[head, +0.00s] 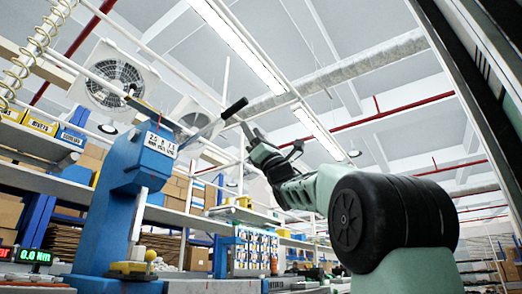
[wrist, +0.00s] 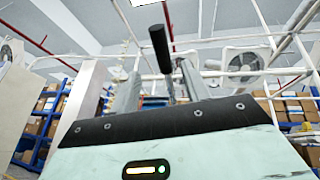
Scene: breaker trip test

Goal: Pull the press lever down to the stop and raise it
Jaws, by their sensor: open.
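The blue press (head: 135,190) stands at the left of the head view. Its lever (head: 203,130) slants up to the right from the press head and ends in a black grip (head: 235,108). My gripper (head: 247,130) is just right of and below this grip, with its fingers pointing up towards it. In the wrist view, the black grip (wrist: 160,48) appears beyond and between the two fingers of my open gripper (wrist: 160,70). I cannot tell whether any finger touches the lever.
A green digital readout (head: 35,257) is at the lower left. A panel with several small parts (head: 255,250) stands behind. Shelves with boxes (head: 185,190) line the back.

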